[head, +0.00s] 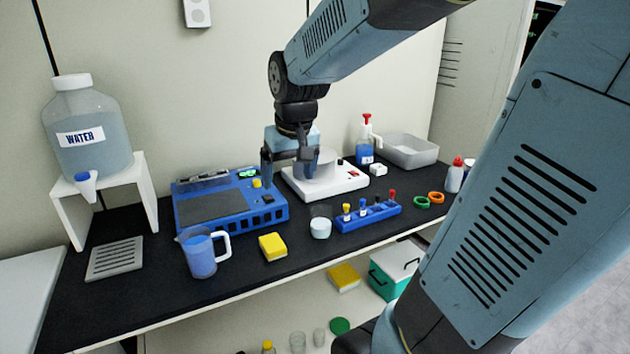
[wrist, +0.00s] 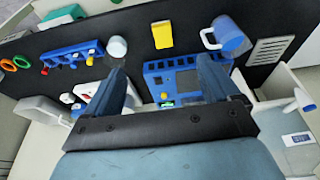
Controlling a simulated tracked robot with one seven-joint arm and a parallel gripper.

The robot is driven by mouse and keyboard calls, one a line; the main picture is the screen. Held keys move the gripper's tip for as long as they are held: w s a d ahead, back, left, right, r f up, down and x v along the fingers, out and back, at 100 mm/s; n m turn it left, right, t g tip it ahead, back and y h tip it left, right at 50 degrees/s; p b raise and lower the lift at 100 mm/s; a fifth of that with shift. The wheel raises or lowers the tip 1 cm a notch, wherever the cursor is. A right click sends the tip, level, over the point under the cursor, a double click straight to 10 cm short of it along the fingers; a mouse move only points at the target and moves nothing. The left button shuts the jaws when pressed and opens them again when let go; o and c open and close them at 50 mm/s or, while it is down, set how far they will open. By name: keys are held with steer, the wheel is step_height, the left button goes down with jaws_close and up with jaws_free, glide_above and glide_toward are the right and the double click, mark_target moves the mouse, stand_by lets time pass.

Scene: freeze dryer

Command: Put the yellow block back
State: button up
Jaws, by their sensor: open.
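A yellow block (head: 272,247) lies on the black bench top near its front edge, between a jug and a small white-filled beaker. It also shows in the wrist view (wrist: 162,35), upper middle. A second yellow block (head: 343,278) lies on the shelf below the bench. My gripper (head: 288,176) is open and empty, above the bench behind the first block, by the right end of a blue instrument (head: 230,200). In the wrist view my gripper's fingers (wrist: 163,76) are spread apart with the blue instrument seen between and beyond them. Neither finger touches the yellow block.
A jug of blue liquid (head: 202,253) stands left of the block, a beaker (head: 320,226) and blue tube rack (head: 368,216) right. A white stirrer (head: 325,181) stands close to my gripper. A water carboy (head: 86,128) is at left. Black bench top is bare around the block.

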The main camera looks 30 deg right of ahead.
steer(key=s+r+t, duration=0.2)
steer(key=s+r, duration=0.1)
steer(key=s, duration=0.9)
steer(key=shift+s+a+r, duration=0.2)
steer(key=shift+s+r, duration=0.05)
steer(key=shift+r, duration=0.15)
stand_by(1.3)
